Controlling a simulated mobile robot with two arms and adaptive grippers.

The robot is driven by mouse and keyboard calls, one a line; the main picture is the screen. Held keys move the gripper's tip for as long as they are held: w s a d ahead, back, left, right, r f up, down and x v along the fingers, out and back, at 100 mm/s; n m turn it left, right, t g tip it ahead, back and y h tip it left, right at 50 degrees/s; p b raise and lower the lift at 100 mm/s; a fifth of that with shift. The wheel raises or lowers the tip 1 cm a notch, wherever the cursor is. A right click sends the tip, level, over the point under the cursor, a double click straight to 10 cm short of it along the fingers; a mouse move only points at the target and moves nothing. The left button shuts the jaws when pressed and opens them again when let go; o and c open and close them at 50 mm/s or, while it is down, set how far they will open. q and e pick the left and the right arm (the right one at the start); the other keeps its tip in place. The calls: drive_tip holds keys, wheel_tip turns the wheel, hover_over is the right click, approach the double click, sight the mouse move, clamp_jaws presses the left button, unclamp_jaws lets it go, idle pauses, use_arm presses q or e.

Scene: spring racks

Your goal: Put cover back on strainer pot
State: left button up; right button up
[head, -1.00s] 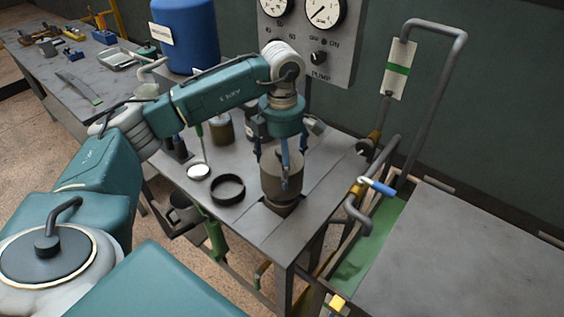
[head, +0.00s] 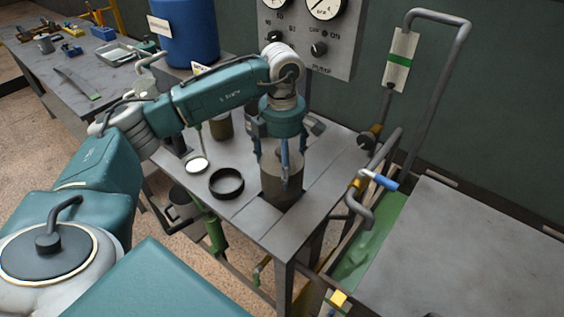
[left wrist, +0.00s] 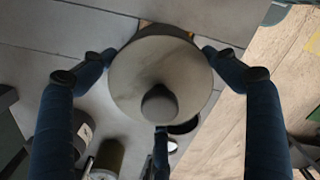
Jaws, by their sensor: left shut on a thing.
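My left gripper (head: 283,172) points down over the table, with its fingers shut around a grey-brown round metal piece (head: 270,183). The cover stands about upright over a dark opening in the tabletop. The strainer pot beneath it is hidden, and I cannot tell whether the two touch. My right gripper is not in view.
A black ring (head: 227,183) and a small white dish (head: 197,165) lie on the table (head: 265,225) left of the gripper. Jars stand behind. A blue-handled valve (head: 378,180) and grey pipes rise close on the right. A gauge panel (head: 312,45) stands behind.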

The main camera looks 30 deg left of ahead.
use_arm(q)
drive_tip(key=shift+f+b, duration=1.3)
drive_tip(key=shift+f, duration=0.5)
drive_tip(key=o, duration=1.4)
drive_tip(key=shift+o, duration=0.2)
wheel_tip(320, 180, up, 12)
